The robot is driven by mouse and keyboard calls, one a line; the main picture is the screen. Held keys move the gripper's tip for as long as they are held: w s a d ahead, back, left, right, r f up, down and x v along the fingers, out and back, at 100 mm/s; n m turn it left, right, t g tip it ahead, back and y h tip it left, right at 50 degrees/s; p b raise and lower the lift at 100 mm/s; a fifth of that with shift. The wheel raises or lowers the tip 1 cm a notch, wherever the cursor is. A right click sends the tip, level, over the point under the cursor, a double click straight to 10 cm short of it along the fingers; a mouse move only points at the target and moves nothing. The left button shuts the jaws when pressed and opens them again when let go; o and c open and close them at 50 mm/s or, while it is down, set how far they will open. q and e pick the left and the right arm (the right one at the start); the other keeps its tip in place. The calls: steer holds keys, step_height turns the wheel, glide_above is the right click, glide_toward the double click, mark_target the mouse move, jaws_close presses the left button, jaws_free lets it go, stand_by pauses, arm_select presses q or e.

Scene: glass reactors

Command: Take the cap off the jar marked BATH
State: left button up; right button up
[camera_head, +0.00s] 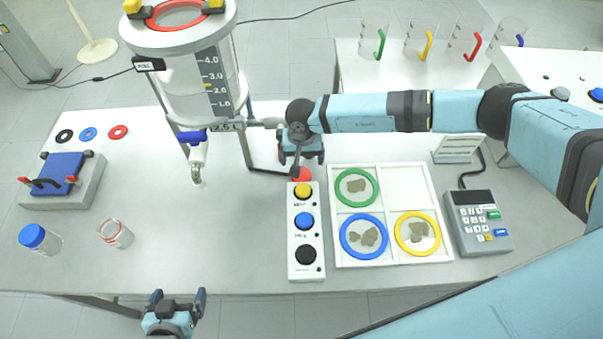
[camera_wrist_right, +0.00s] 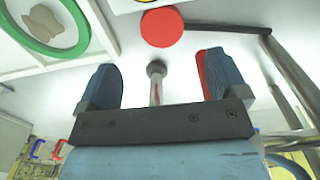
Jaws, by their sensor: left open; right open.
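A small clear jar with a blue cap (camera_head: 33,236) stands at the table's front left; I cannot read a marking on it. A clear open vessel with a red rim (camera_head: 115,234) stands to its right. My left gripper (camera_head: 180,297) is open and empty at the front edge, right of and nearer than both. My right gripper (camera_head: 297,170) is by the reactor stand, far from the jar. In the right wrist view it is open (camera_wrist_right: 160,78), with a metal rod with a round end (camera_wrist_right: 156,82) showing between its fingers; I cannot tell whether they touch.
The glass reactor (camera_head: 190,90) stands at the back left. A button panel (camera_head: 304,262), a white tray with colored rings (camera_head: 385,262) and a keypad device (camera_head: 478,222) lie to the right. A blue-topped box (camera_head: 62,180) stands behind the jar. Table between jar and panel is mostly clear.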

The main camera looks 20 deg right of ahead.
mark_target(301, 176)
step_height(301, 176, down, 3)
steer(key=shift+f, duration=0.1)
step_height(301, 176, down, 5)
steer(key=shift+a+f+b, duration=0.1)
steer(key=shift+f+b, duration=0.1)
steer(key=shift+b, duration=0.4)
steer(key=shift+r, duration=0.1)
steer(key=c, duration=1)
steer(key=shift+c, duration=0.2)
steer(key=shift+r, duration=0.15)
